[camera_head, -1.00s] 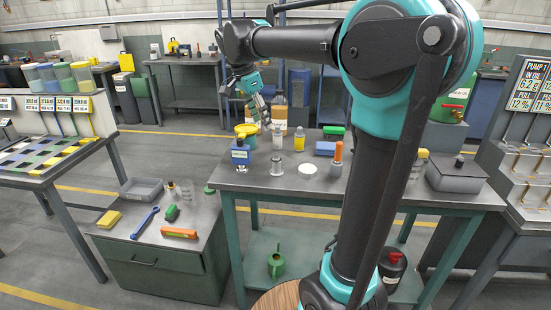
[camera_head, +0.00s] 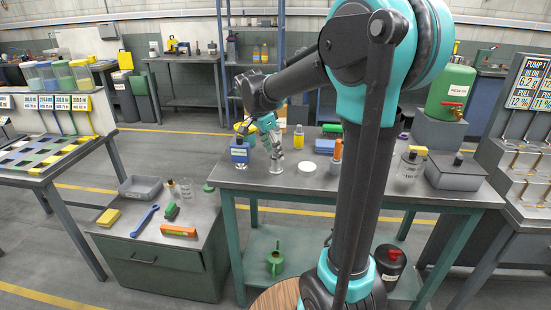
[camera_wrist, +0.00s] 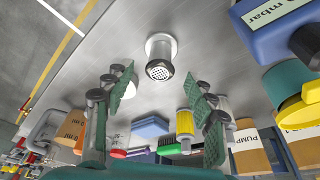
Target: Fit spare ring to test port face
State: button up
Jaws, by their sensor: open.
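A short metal cylinder with a perforated end face (camera_wrist: 160,70) stands on the steel bench; it looks like the port. It also shows in the head view (camera_head: 277,167), just below my gripper (camera_head: 271,145). In the wrist view my gripper (camera_wrist: 164,85) is open, its green finger pads either side of the cylinder's image, with nothing held between them. I cannot tell the exact gap to the cylinder.
A blue box (camera_head: 239,153) marked mbar (camera_wrist: 280,25) and a yellow-topped container stand close left of my gripper. A yellow bottle (camera_head: 299,137) and an orange-topped item (camera_head: 337,152) stand to the right. A grey box (camera_head: 456,174) sits at the bench's right end.

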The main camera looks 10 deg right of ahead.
jog(key=shift+d+f, duration=0.1)
jog(key=shift+f, duration=0.25)
jog(key=shift+c, duration=0.4)
jog(key=c, duration=0.8)
jog(key=shift+c, duration=0.2)
jog(key=shift+r, duration=0.15)
